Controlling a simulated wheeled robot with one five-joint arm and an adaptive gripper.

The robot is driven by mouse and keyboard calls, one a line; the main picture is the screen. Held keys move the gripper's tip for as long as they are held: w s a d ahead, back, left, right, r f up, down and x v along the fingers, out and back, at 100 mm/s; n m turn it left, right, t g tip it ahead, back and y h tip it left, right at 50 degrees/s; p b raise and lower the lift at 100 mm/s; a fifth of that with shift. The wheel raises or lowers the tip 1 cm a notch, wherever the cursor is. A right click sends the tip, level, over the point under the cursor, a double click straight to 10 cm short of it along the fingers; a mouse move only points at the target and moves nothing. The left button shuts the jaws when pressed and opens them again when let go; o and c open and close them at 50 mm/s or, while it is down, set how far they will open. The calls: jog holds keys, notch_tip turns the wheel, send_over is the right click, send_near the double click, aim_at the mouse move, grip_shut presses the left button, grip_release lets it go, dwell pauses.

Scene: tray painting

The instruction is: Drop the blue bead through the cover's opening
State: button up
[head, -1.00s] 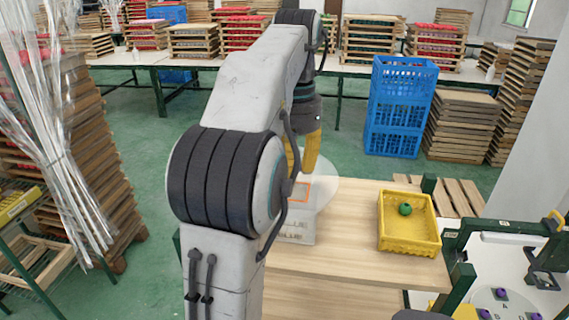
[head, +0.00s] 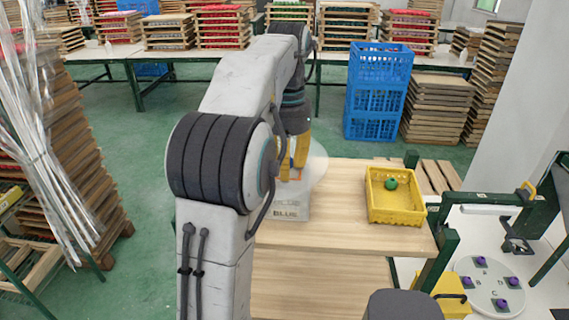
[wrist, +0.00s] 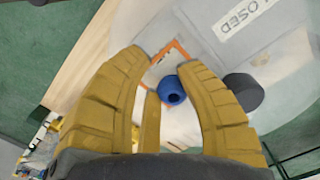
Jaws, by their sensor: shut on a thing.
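My gripper (head: 293,172), with yellow fingers, is over the pale box labelled BLUE (head: 288,208) on the wooden table. In the wrist view my gripper (wrist: 162,75) is shut on the blue bead (wrist: 172,89), which sits between the fingers near their tips. The translucent cover (wrist: 200,25) carries a CLOSED label. Its orange-edged opening (wrist: 178,48) lies beyond the bead and is partly hidden by the fingers and the bead. I cannot tell the bead's height above the opening. The bead is hidden in the head view.
A dark round knob (wrist: 243,91) stands right of the fingers. A yellow tray (head: 398,214) with a green bead (head: 391,184) is on the table's right. A white disc (head: 492,292) with purple pieces is at lower right. The table's front is clear.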

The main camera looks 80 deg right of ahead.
jog(key=o, duration=0.9)
jog(key=shift+r, duration=0.1)
